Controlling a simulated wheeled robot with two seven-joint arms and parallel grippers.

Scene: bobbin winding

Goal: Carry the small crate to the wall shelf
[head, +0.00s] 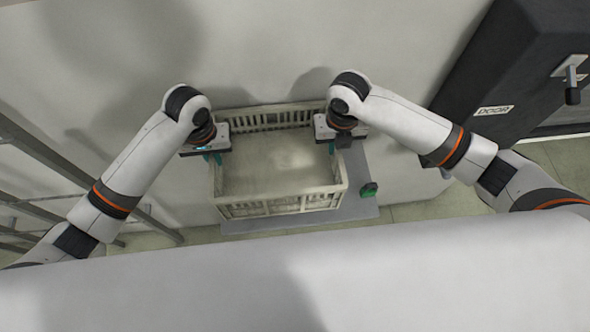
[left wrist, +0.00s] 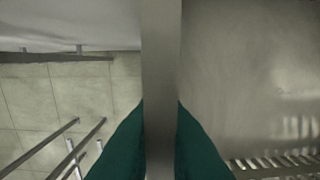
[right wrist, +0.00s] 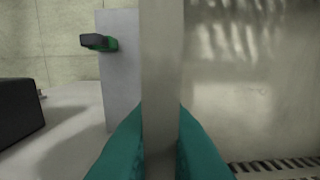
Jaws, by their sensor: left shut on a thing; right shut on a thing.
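The small crate (head: 279,204) is pale grey-beige with slotted walls, and its inside looks empty. It is over a grey shelf (head: 350,213) against the wall in the head view; I cannot tell whether it touches the shelf. My left gripper (head: 213,156) is shut on the crate's left wall. In the left wrist view the teal fingers (left wrist: 160,150) pinch that wall's rim (left wrist: 160,75). My right gripper (head: 331,146) is shut on the right wall, and the right wrist view shows its fingers (right wrist: 160,150) on both sides of that rim (right wrist: 162,70).
A green and black object (head: 369,190) sits on the shelf right of the crate. Metal rails (head: 45,150) stand at the left. Tiled floor (head: 420,210) shows below.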

